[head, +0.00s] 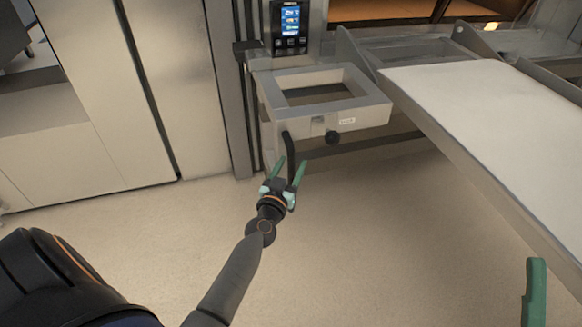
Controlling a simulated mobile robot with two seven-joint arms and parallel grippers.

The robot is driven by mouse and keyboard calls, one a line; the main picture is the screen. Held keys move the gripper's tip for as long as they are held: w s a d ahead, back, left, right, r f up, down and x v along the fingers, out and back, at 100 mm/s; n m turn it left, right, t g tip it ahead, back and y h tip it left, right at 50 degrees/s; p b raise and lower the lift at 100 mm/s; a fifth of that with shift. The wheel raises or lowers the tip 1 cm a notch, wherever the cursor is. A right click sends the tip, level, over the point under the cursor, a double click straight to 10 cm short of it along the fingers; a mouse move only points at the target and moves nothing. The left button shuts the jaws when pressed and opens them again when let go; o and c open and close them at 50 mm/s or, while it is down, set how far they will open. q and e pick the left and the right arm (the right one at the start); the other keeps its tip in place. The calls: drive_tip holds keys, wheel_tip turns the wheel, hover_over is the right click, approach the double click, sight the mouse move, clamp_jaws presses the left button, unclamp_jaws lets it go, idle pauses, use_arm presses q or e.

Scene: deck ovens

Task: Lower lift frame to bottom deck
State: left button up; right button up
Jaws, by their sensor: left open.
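The lift frame (358,117) is a grey rectangular frame with an open middle, standing out from the oven front at upper centre. My left gripper (291,161) has green fingers spread apart. They point up at the lower end of the handle; I cannot tell whether they touch it. Of my right gripper only a green finger (535,292) shows at the lower right edge; the rest is cut off.
A long loader with a white top (495,105) slopes across the right side. A control panel with a lit screen (291,22) is above the frame. Pale cabinet panels (90,75) stand at left. The tan floor (370,240) below the frame is clear.

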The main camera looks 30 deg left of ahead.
use_arm(q)
drive_tip(key=shift+c, duration=0.4)
clamp_jaws()
idle(1.0)
